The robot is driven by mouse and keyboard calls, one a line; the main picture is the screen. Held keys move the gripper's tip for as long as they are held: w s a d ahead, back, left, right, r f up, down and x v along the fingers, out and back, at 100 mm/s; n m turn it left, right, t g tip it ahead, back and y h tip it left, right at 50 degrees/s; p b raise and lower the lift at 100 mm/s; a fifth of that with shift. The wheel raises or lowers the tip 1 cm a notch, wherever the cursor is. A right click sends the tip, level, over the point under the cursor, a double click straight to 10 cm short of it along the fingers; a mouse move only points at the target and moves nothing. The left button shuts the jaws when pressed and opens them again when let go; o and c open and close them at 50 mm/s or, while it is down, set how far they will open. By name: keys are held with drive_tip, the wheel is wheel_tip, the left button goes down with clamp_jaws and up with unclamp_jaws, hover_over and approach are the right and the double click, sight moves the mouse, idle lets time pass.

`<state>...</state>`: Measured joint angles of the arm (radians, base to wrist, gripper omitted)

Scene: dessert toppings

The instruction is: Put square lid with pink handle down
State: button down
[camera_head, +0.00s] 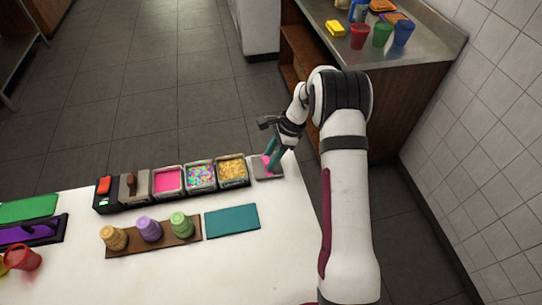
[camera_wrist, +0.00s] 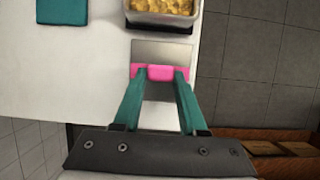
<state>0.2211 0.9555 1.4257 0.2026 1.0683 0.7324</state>
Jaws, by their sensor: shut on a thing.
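The square lid (camera_head: 263,174) is a grey plate with a pink handle. It is at the right end of the row of topping containers, at the table's far right corner. In the wrist view the lid (camera_wrist: 163,52) lies flat below the container of golden topping, with its pink handle (camera_wrist: 155,72) between my fingertips. My gripper (camera_head: 270,164) is shut on the pink handle, and its teal fingers also show in the wrist view (camera_wrist: 159,76). The lid appears to be on or just above the white table; I cannot tell if it touches.
Containers of golden topping (camera_head: 233,170), colourful candies (camera_head: 201,177) and pink topping (camera_head: 168,182) stand left of the lid. A wooden holder (camera_head: 190,237) carries stacked cups. A teal mat (camera_head: 231,220) lies nearer. The white table (camera_head: 215,275) is clear at the front.

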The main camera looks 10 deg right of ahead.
drive_tip(key=shift+c, duration=2.3)
unclamp_jaws()
drive_tip(key=v, duration=1.2)
drive_tip(key=s+a+r+n, duration=0.3)
drive_tip(key=s+a+r, duration=0.1)
drive_tip(key=s+r, duration=0.3)
drive_tip(key=s+a+n+h, duration=0.1)
drive_tip(key=s+a+n, duration=0.1)
drive_tip(key=s, duration=0.7)
drive_tip(key=s+a+r+n, duration=0.1)
drive_tip(key=s+n, duration=0.3)
drive_tip(key=s, duration=0.4)
drive_tip(key=s+a+r+n+h, duration=0.1)
drive_tip(key=s+a+n, duration=0.1)
drive_tip(key=s, duration=0.7)
drive_tip(key=shift+s+a+n+h, duration=0.3)
drive_tip(key=shift+s+a+n, duration=0.1)
drive_tip(key=shift+n, duration=0.4)
